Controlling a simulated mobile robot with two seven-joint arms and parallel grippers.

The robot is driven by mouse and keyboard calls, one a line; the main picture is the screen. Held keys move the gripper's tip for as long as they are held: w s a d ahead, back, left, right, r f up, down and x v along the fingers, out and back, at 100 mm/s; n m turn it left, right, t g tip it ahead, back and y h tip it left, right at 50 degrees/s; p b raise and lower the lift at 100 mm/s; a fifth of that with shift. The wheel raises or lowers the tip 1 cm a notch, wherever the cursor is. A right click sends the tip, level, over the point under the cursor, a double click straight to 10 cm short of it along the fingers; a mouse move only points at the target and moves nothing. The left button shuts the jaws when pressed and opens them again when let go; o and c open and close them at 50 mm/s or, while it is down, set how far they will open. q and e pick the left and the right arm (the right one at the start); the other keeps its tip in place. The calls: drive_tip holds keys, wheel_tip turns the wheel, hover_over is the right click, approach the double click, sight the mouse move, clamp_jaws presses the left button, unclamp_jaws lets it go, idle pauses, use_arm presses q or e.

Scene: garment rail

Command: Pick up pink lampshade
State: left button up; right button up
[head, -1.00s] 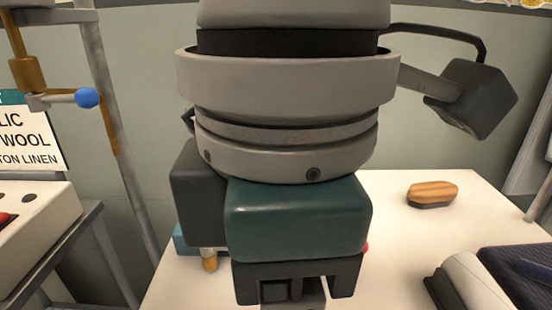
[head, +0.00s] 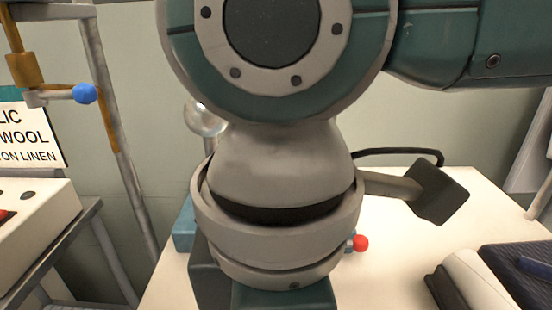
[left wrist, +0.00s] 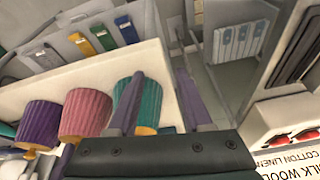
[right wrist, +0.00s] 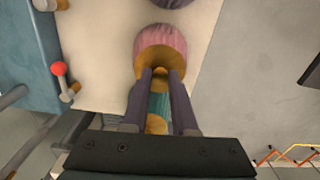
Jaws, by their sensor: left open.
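The pink lampshade (right wrist: 163,42) is ahead of my right gripper (right wrist: 161,72) in the right wrist view, its gold inner side facing the camera. The two fingers are apart, their tips overlapping its gold opening; I cannot tell whether they touch it. A teal lampshade (right wrist: 159,104) shows between the fingers. In the left wrist view the pink lampshade (left wrist: 86,114) stands between a purple one (left wrist: 40,124) and a teal one (left wrist: 150,98). My left gripper (left wrist: 158,85) is open and empty, with a finger in front of the teal one. In the head view my right arm hides the lampshades.
A white table (head: 400,235) carries a red ball knob (head: 361,242), a dark blue item (head: 520,270) and a white roll (head: 475,285). A grey stand with a blue knob (head: 85,94) and a white box (head: 35,210) are at left. A glass ball (head: 205,118) is behind my arm.

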clamp_jaws()
idle(0.8)
